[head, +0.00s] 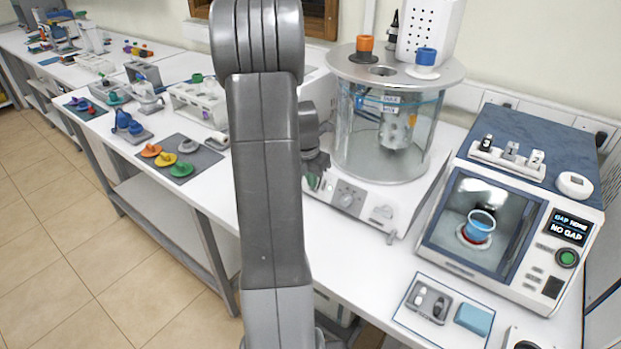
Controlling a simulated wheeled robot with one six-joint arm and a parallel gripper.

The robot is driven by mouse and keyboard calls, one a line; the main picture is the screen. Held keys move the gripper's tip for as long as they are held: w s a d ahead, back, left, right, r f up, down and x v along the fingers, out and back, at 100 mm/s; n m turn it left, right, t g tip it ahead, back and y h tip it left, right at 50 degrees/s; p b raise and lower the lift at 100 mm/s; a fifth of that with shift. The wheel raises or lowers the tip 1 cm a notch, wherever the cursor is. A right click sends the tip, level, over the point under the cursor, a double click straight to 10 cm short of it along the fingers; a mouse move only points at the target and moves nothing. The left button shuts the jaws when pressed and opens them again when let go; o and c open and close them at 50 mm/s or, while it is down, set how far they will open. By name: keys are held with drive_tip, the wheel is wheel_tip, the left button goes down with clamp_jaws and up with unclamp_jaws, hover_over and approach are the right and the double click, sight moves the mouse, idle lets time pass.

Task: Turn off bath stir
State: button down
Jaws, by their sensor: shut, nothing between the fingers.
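The bath (420,150) is a clear glass cylinder with a round metal lid, standing on a white base. The base front has a round dial (347,198) and a white switch-like part (382,212). A green part (313,181) shows at the left end of the base front, partly covered by my gripper. My gripper (318,166) is shut and empty, close to that left end. I cannot tell whether it touches the green part. My arm hides the area to the left. Which control is the stir control cannot be read.
An instrument (440,262) with a window, a "NO GAP" display and a green button stands right of the bath. A tray (428,300) and a blue block (473,319) lie in front of it. Coloured stoppers on a dark mat (205,158) lie left of my arm.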

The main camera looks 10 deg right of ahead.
drive_tip(key=shift+d+f, duration=0.1)
drive_tip(key=shift+f, duration=0.1)
drive_tip(key=shift+r, duration=0.1)
drive_tip(key=shift+w+r+p, duration=0.1)
drive_tip(key=shift+r+p, duration=0.6)
drive_tip(key=shift+r, duration=0.1)
